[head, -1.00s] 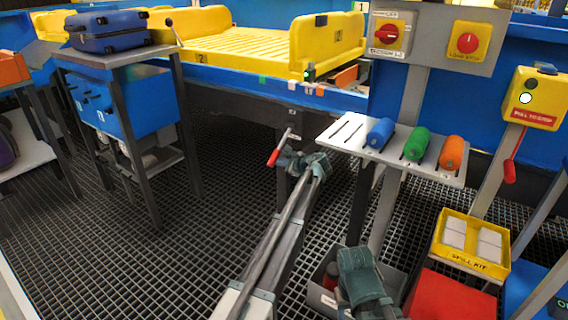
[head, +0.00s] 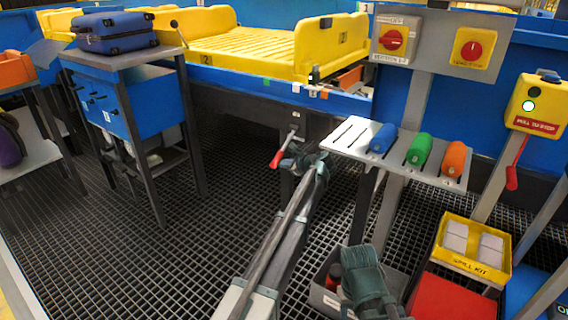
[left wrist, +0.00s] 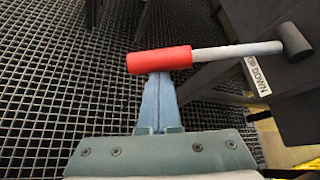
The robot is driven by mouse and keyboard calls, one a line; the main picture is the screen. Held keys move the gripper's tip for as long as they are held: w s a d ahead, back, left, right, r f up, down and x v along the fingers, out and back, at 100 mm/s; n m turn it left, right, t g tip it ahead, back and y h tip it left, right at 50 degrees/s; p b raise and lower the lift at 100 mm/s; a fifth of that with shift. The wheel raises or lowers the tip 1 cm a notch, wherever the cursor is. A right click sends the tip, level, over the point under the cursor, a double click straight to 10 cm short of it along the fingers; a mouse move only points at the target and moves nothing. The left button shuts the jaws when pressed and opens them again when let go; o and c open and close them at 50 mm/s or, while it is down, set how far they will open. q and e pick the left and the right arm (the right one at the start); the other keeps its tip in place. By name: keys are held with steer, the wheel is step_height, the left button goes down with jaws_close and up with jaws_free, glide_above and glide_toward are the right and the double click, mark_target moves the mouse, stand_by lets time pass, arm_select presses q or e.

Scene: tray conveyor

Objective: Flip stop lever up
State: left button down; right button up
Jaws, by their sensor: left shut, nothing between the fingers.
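The stop lever (head: 284,149) is on a dark post below the conveyor edge. It has a grey shaft and a red grip, which hangs down and to the left of its pivot. In the left wrist view the red grip (left wrist: 160,60) lies across the fingertips, with the pivot at the right beside a label partly reading "OP DOWN". My left gripper (head: 293,163) is shut and empty, its tips at or just under the red grip; contact is unclear. My right gripper (head: 364,272) is low at the front, its fingers not clear.
A shelf (head: 344,140) with blue, green and orange rollers stands right of the lever. A grey bin (head: 322,292), a red box (head: 450,300) and a yellow spill kit box (head: 470,264) are at lower right. Open grating floor (head: 230,200) lies left of my left arm.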

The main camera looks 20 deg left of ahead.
mark_target(279, 154)
arm_select(q)
steer(key=shift+m+g+y, duration=0.3)
steer(key=shift+m+g, duration=0.6)
steer(key=shift+s+a+r+p, duration=0.15)
steer(key=shift+s+r+p, duration=0.15)
steer(key=shift+r+p, duration=0.45)
steer(key=shift+s+a+r+p, duration=0.15)
steer(key=shift+s+r+p, duration=0.2)
steer(key=shift+r+p, duration=0.35)
steer(key=shift+s+a+r+p, duration=0.15)
steer(key=shift+s+r+p, duration=0.15)
steer(key=shift+r+p, duration=0.45)
steer(key=shift+s+a+r+p, duration=0.1)
steer(key=shift+s+r+p, duration=0.2)
steer(key=shift+r+p, duration=0.35)
steer(key=shift+f, duration=0.1)
steer(key=shift+s+d+r+p, duration=0.2)
steer(key=shift+d+p, duration=0.1)
steer(key=shift+p, duration=0.1)
steer(key=s+d, duration=0.5)
steer(key=d, duration=0.6)
steer(key=shift+s, duration=0.35)
